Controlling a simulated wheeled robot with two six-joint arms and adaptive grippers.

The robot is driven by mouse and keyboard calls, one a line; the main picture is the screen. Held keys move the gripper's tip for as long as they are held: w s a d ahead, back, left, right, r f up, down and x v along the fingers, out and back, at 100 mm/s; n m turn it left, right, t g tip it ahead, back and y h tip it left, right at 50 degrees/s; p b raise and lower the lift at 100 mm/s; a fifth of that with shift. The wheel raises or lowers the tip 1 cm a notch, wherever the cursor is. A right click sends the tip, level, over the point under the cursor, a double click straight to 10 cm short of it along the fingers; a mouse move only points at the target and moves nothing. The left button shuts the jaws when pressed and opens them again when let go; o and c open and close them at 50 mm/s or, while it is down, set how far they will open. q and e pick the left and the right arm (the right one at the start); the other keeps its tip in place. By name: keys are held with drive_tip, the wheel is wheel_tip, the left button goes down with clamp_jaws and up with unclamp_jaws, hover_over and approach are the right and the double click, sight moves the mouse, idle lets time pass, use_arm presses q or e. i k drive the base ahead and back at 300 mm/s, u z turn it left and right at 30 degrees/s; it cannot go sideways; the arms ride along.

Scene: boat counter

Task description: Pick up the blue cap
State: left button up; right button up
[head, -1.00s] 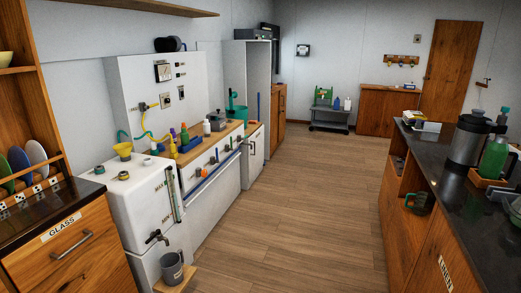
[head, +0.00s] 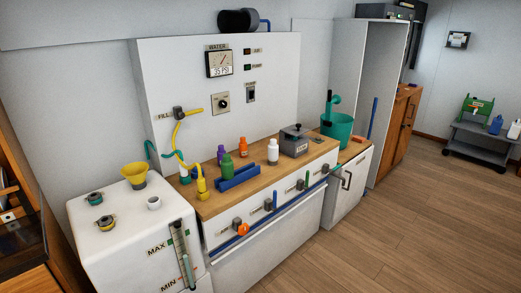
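I cannot make out a blue cap for certain. On the wooden counter top (head: 250,191) lies a blue block-like holder (head: 238,178). A small white piece with a teal lower part (head: 185,177) stands left of it, too small to tell what it is. Around the holder stand a green bottle (head: 227,166), a purple bottle (head: 221,153), an orange bottle (head: 243,147) and a white bottle (head: 273,152). Neither of my grippers is in view.
A white tank (head: 132,235) with a yellow funnel (head: 134,175) stands at the left. A grey lidded box (head: 294,141) and a teal bucket (head: 337,126) are further right. Coloured valve handles stick out of the counter front. The wooden floor (head: 400,215) is clear at the right.

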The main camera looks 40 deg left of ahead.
sight(194, 173)
drive_tip(key=i, duration=2.15)
drive_tip(key=u, duration=1)
